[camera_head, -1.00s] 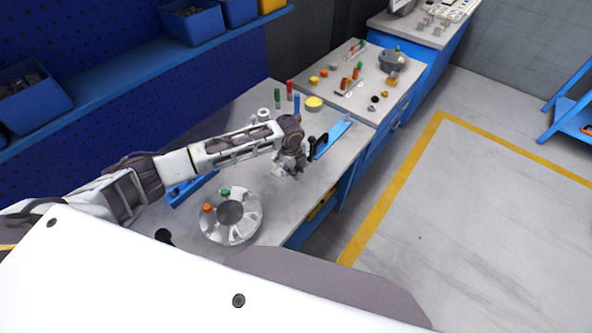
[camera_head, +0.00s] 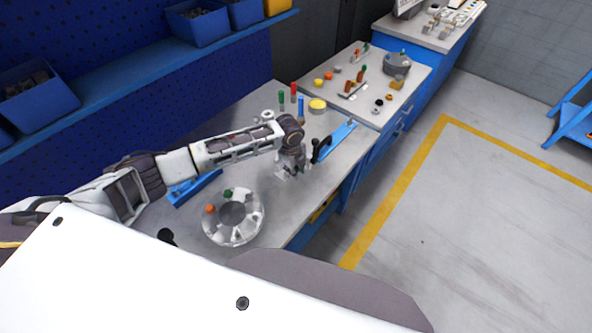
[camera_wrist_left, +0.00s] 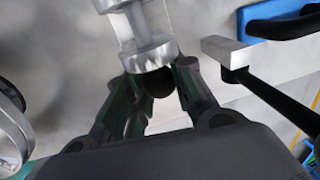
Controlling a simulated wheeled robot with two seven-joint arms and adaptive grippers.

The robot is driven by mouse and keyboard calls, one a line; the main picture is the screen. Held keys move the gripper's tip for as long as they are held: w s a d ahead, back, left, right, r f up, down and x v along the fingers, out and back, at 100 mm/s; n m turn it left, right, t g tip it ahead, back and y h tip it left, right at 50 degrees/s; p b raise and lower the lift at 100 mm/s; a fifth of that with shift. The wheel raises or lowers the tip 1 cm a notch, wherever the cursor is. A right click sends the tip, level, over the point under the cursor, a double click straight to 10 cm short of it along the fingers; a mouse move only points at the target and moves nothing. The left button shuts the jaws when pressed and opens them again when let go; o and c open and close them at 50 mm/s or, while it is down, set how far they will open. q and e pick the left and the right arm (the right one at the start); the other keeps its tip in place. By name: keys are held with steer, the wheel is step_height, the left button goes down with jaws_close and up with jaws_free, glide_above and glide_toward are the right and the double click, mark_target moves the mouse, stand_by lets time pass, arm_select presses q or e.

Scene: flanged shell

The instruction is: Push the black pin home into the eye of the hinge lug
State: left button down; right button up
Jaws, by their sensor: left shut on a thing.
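My left gripper (camera_head: 290,170) is over the middle of the bench, pointing down. In the left wrist view its two fingers (camera_wrist_left: 152,88) are closed around a dark rounded end, which looks like the black pin (camera_wrist_left: 157,83). A silver, spool-like metal part (camera_wrist_left: 148,45) lies directly beyond the fingertips, against the dark end. I take it to be at the hinge lug, but the eye is not clearly visible. How deep the pin sits cannot be told. In the head view the gripper hides the pin. My right gripper is not in view.
A round silver flanged shell (camera_head: 233,218) with orange and green pegs stands nearer on the bench. A blue bar (camera_head: 339,139) with a black handle (camera_head: 318,149) lies close right of the gripper. Coloured pegs and a yellow disc (camera_head: 317,105) stand behind.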

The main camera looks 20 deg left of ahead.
arm_select(q)
steer(key=shift+a, duration=0.15)
steer(key=c, duration=1.1)
jaws_free()
steer(key=shift+w, duration=0.1)
steer(key=shift+c, duration=0.2)
steer(key=shift+a, duration=0.25)
steer(key=shift+r, duration=0.45)
step_height(320, 180, up, 11)
steer(key=s, duration=0.1)
steer(key=shift+s, duration=0.3)
steer(key=shift+d, duration=0.1)
